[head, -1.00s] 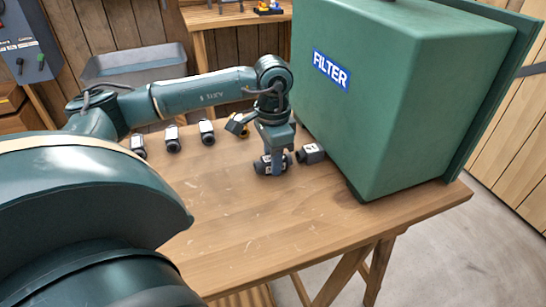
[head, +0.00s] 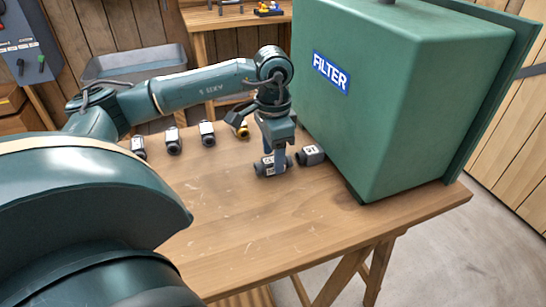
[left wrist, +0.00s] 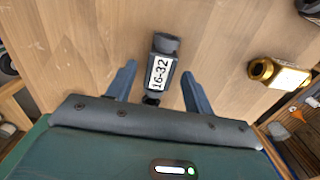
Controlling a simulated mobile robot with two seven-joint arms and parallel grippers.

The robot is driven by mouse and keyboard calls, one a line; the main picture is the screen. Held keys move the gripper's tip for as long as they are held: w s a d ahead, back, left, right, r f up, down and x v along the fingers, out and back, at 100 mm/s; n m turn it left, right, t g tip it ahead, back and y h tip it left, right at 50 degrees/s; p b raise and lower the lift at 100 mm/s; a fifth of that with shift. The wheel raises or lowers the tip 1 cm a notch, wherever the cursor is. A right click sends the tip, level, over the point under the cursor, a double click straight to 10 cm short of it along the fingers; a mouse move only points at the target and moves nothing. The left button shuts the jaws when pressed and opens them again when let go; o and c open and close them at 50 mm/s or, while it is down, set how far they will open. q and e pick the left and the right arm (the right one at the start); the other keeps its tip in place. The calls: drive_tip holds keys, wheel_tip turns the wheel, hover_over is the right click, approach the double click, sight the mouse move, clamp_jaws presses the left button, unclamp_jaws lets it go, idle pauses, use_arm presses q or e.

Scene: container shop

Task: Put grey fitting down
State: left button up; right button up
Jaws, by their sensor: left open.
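The grey fitting (head: 270,165) lies on its side on the wooden table, left of the green filter box. In the left wrist view my left gripper (left wrist: 160,86) is open, with a finger on each side of the fitting and visible gaps between. My right gripper is not in view.
Another dark fitting (head: 311,154) lies close on the right, by the filter box (head: 420,90). The table's front (head: 250,230) is clear.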

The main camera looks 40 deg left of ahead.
use_arm(q)
wheel_tip(320, 180, up, 10)
drive_tip(key=p, duration=0.1)
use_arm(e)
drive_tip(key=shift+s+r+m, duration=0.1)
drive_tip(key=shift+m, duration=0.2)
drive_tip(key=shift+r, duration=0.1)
